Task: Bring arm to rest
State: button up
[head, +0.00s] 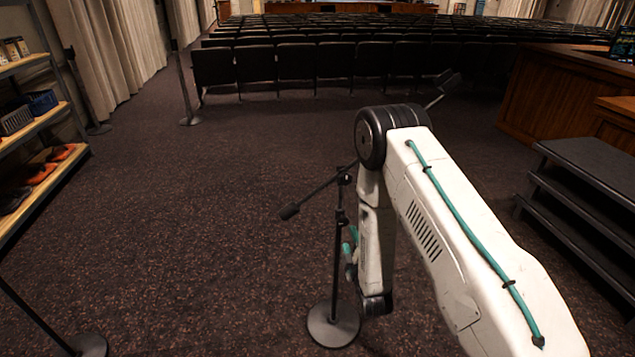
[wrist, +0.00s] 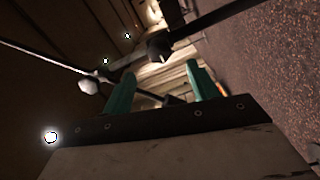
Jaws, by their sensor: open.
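My arm reaches out over the carpet in the head view, with its forearm bent down. My gripper (wrist: 158,88) shows two teal fingers standing apart in the wrist view, with nothing seen held between them. In the head view its teal fingers (head: 350,246) show low beside the upright of a black microphone stand (head: 337,262). I cannot tell whether they touch it. The stand is upright on a round base, with a slanted boom partly hidden behind my arm. Dark rods and a joint (wrist: 158,46) show beyond the fingers in the wrist view.
Shelves (head: 40,130) with bins and orange items stand at the left. Rows of dark seats (head: 290,65) fill the back. Dark steps (head: 590,185) and a wooden desk (head: 560,95) stand at the right. The carpet (head: 200,220) left of the stand is clear.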

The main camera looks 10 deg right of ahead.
jog(key=s+f+m+g, duration=0.7)
jog(key=f+g, duration=0.1)
jog(key=g, duration=0.3)
jog(key=s+d+r+m+g, duration=0.1)
jog(key=s+r+m+g, duration=0.1)
jog(key=s+r, duration=0.8)
jog(key=s+d+r+m+g, duration=0.1)
jog(key=s+r+m, duration=0.2)
jog(key=s+r, duration=0.8)
jog(key=s+d+r+m+g, duration=0.1)
jog(key=s+r, duration=0.9)
jog(key=r, duration=1.5)
jog(key=shift+s+m+g, duration=0.4)
jog(key=shift+m+g, duration=0.4)
jog(key=shift+m, duration=0.4)
